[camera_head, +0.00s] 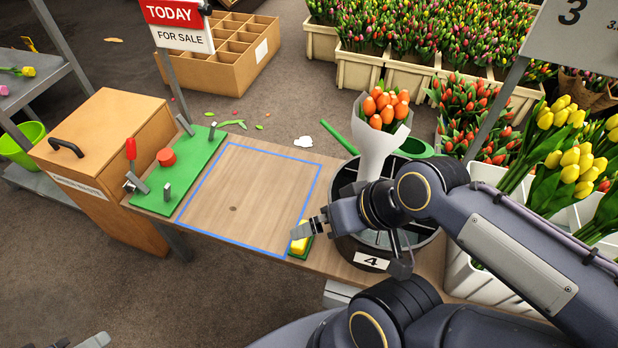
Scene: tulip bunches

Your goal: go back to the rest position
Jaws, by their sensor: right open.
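My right gripper (308,229) is open, low over the table's front edge by the bucket, just above a small yellow block on a green base (301,246). I see nothing between its fingers. My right arm comes in from the right and crosses in front of the bucket. A bunch of orange tulips (385,108) in a white wrap (376,150) stands upright in the round dark bucket (346,184) labelled 4. Only a small part of my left gripper (84,342) shows at the bottom left edge; its jaws cannot be made out.
The blue-outlined area of the wooden table (250,195) is bare. A green board with a red-handled clamp (180,170) lies left of it, beside a brown box (100,145). A sign post (178,85) rises behind. Tulip crates (410,75) fill the back; yellow tulips (575,160) stand right.

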